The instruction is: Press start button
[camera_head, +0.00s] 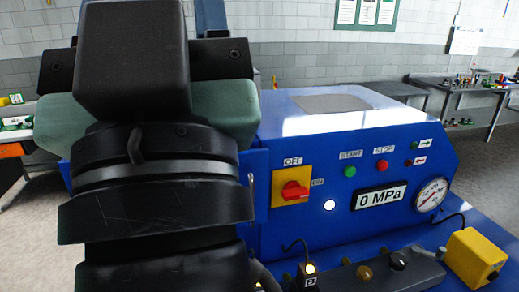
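The green START button (350,171) sits on the sloped front of the blue machine (300,135), under a START label. The red STOP button (382,165) is to its right. Both are clear of my arm in this view. My black arm and the back of my gripper (132,60) fill the left side of the picture, left of the panel. The fingers are hidden behind the gripper body, so I cannot see whether they are open or hold anything.
A red rotary switch (293,191) on a yellow plate points toward ON. A white lamp (330,203) is lit. The display (381,196) reads 0 MPa beside a round gauge (432,194). A yellow box (473,257) and a grey control strip (390,272) stand in front.

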